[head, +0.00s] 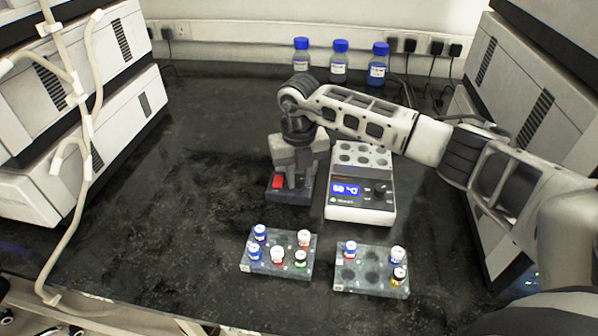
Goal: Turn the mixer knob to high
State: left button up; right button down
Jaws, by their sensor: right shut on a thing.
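The mixer (290,197) is a small dark box with a red rocker switch (278,182) on its front left, standing in the middle of the bench. My right gripper (299,184) reaches down over it from above, its fingers at the front face right of the red switch. It is shut on the mixer knob, which the fingers hide, so its setting cannot be read. My left gripper is not in view.
A white heating block (360,207) with a blue display and its own dark knob stands close right of the mixer. Two vial racks (300,270) (345,288) stand in front. Blue-capped bottles (339,65) stand at the back. The bench (180,210) is clear to the left.

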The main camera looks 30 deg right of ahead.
aim_at(299, 179)
jog(key=shift+m, duration=0.9)
jog(key=c, duration=1.2)
grip_release()
jog(key=shift+c, duration=0.2)
jog(key=shift+r, duration=0.15)
notch_tip(299, 179, up, 16)
jog(key=shift+f, duration=0.2)
